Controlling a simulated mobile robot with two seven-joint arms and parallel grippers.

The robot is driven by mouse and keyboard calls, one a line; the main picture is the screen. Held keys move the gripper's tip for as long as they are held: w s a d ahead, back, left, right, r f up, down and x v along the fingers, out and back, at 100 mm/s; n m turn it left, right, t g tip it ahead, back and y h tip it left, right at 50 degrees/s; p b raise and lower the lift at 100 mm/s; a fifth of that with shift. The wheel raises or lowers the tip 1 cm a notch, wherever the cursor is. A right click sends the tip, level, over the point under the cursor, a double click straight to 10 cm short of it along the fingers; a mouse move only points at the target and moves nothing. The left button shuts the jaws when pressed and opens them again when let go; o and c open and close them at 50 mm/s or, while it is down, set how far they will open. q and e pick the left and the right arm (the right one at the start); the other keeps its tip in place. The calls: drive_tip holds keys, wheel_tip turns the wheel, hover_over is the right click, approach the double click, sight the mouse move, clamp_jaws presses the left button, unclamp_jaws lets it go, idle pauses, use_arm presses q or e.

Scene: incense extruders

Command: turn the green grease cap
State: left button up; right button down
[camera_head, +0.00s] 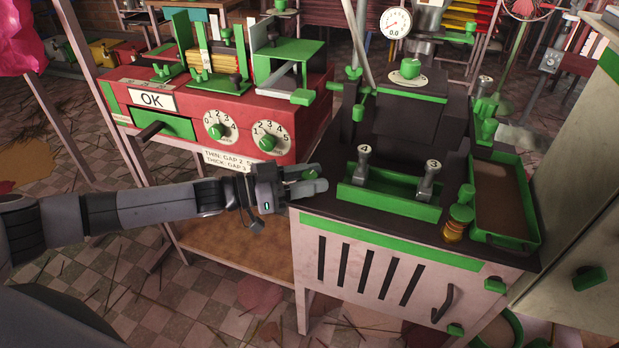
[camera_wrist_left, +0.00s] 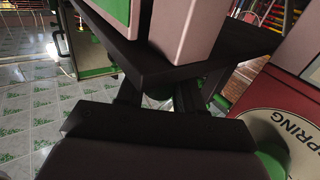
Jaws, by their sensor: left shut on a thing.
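My left gripper (camera_head: 308,181) reaches in from the left to the front left corner of the black-topped bench (camera_head: 335,208). How far the cap is turned cannot be seen. My right gripper is not in view.
Near the held piece stand a green tray (camera_head: 388,201) with two numbered levers, and a green-topped brass fitting (camera_head: 455,228). A brown-filled green tray (camera_head: 503,241) is at the right.

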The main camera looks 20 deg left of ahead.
use_arm(q)
drive_tip(key=o, duration=0.9)
drive_tip(key=shift+o, duration=0.2)
drive_tip(key=shift+a, duration=0.1)
drive_tip(key=v, duration=0.7)
drive_tip(key=shift+p, duration=0.35)
drive_tip(key=shift+s, duration=0.1)
